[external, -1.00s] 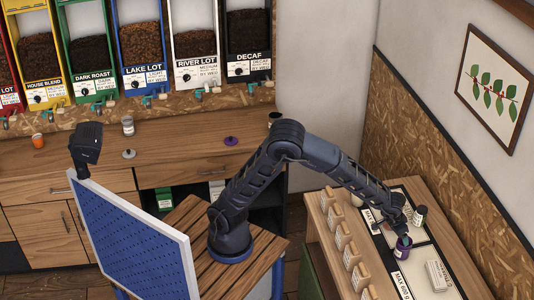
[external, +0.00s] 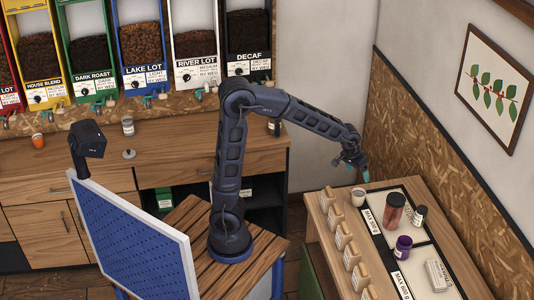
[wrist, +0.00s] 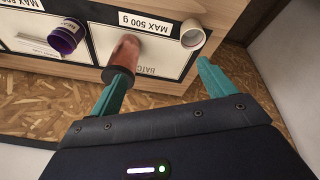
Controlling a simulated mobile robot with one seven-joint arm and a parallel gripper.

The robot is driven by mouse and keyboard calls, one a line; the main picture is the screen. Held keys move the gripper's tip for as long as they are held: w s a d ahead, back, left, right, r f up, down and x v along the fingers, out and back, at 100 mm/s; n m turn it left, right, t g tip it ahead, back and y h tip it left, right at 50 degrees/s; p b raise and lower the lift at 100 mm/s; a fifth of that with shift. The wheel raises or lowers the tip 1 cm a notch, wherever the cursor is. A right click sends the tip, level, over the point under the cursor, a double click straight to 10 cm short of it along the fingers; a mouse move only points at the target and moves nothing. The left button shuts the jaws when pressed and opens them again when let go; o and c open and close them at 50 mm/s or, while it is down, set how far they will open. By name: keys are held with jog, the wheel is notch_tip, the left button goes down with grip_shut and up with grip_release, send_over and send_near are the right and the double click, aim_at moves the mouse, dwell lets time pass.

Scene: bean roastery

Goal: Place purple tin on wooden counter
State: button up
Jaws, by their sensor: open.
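The purple tin (external: 403,246) stands upright on the right-hand wooden counter (external: 452,240), at the edge of a white panel with black borders. It also shows at the upper left in the wrist view (wrist: 62,40). My gripper (external: 357,170) is open and empty, raised in the air beyond the counter's far end and clear of the tin. In the wrist view its two teal fingers (wrist: 163,76) are spread apart, with nothing held between them.
A white box (external: 438,276) lies nearer. Several tan containers (external: 343,236) line the left edge. The back counter (external: 75,160) has open room.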

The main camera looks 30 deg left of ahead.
jog(key=s+a+r+n, duration=0.15)
jog(key=a+r, duration=0.25)
jog(key=a, duration=0.7)
jog(key=s+a+r, duration=0.2)
jog(key=a+r, duration=0.1)
jog(key=a, duration=0.9)
jog(key=s+a+r+n+t+y, duration=0.1)
jog(key=s+a+n+t+y, duration=0.1)
jog(key=s+a, duration=1.1)
jog(key=shift+s+a, duration=0.4)
jog(key=shift+s, duration=0.1)
